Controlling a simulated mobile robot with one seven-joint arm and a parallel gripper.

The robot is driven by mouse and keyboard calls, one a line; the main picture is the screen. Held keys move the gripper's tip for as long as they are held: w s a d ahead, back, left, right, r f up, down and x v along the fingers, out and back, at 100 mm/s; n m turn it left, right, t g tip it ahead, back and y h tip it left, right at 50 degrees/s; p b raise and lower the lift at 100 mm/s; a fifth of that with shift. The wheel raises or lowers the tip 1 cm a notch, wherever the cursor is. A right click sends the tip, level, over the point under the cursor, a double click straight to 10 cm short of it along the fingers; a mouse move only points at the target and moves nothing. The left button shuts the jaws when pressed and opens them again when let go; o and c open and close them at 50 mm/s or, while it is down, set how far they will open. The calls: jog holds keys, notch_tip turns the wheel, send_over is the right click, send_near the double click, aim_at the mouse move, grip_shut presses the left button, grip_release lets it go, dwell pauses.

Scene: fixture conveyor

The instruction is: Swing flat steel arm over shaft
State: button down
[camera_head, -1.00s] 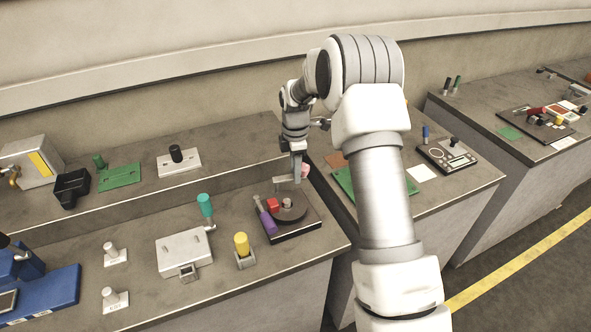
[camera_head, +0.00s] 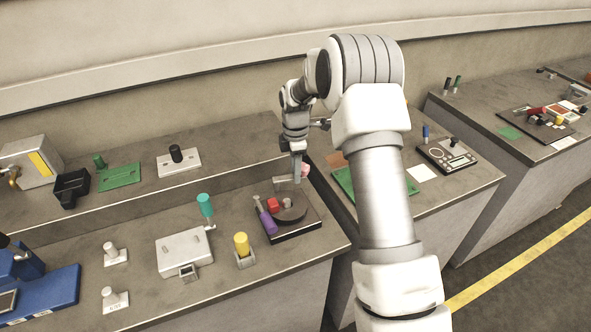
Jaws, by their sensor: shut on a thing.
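The fixture is a dark base plate (camera_head: 300,234) on the front bench, carrying a round dark disc (camera_head: 296,214). A short grey shaft (camera_head: 287,203) stands up at the middle of the disc. A pale flat piece (camera_head: 284,184), which looks like the flat steel arm, lies at the back of the fixture, behind the shaft and apart from it. My gripper (camera_head: 298,178) points down at the right end of this piece and is shut on it. A pink part (camera_head: 305,170) shows beside the fingers. The exact grip is too small to see.
A yellow knob (camera_head: 241,244) and a grey box (camera_head: 184,252) with a teal-handled lever (camera_head: 205,206) are further left. A raised ledge (camera_head: 222,150) runs behind.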

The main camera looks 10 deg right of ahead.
jog(key=m, duration=0.1)
jog(key=s+m+b, duration=0.1)
jog(key=m, duration=0.1)
jog(key=shift+s+a, duration=0.1)
jog(key=shift+s, duration=0.15)
jog(key=m, duration=0.2)
jog(key=s+m, duration=0.1)
jog(key=shift+s+a+m+b, duration=0.3)
jog(key=shift+a+m+b, duration=0.05)
jog(key=shift+m+b, duration=0.05)
jog(key=m, duration=0.1)
jog(key=s+a+m, duration=0.1)
jog(key=m, duration=0.1)
jog(key=shift+s+a+m, duration=0.1)
jog(key=shift+s+m, duration=0.05)
jog(key=shift+m, duration=0.15)
jog(key=shift+s+a+m+b, duration=0.25)
jog(key=shift+a+m, duration=0.15)
jog(key=shift+m, duration=0.6)
jog(key=shift+s+a+m+b, duration=0.2)
jog(key=shift+a+m, duration=0.2)
jog(key=shift+m, duration=0.6)
jog(key=c, duration=0.6)
grip_release()
jog(key=shift+c, duration=0.2)
